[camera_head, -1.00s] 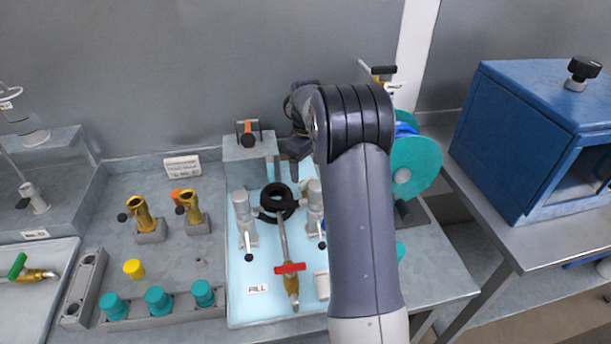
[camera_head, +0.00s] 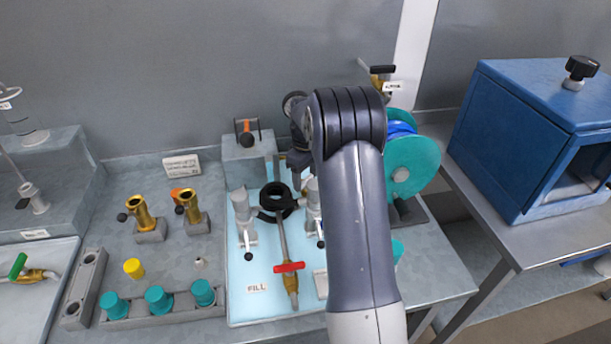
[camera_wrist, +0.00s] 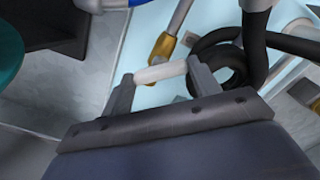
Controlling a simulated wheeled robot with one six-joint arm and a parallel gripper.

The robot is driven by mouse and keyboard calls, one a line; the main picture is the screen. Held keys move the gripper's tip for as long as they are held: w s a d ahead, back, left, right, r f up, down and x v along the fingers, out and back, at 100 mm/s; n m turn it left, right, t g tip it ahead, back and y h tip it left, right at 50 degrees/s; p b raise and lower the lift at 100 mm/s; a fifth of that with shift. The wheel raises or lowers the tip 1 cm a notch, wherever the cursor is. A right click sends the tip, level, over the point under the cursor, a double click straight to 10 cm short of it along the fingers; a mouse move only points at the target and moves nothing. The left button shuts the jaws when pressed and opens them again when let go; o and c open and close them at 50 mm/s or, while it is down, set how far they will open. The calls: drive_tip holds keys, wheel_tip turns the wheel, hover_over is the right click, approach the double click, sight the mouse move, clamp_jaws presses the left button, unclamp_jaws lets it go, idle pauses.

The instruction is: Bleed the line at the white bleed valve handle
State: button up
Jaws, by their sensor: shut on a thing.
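The white bleed valve handle (camera_wrist: 160,72) is a short pale bar on a brass valve body (camera_wrist: 163,45) in the wrist view. My gripper (camera_wrist: 160,78) has one finger at each end of the bar and is shut on it. In the head view my arm hides the handle, and only a dark part of my wrist shows beside the arm, above the pale blue tray (camera_head: 262,312).
The tray holds a black hose coil (camera_head: 276,192), a red-handled brass valve (camera_head: 290,267) and grey clamp-like fittings (camera_head: 243,210). A teal reel (camera_head: 413,168) stands to the right of my arm. A blue cabinet (camera_head: 525,130) stands on the right-hand table.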

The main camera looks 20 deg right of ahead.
drive_tip(key=c, duration=0.4)
drive_tip(key=shift+o, duration=0.2)
drive_tip(key=m, duration=0.3)
drive_tip(key=shift+m, duration=0.4)
drive_tip(key=m, duration=0.4)
drive_tip(key=shift+m, duration=0.3)
drive_tip(key=o, duration=1)
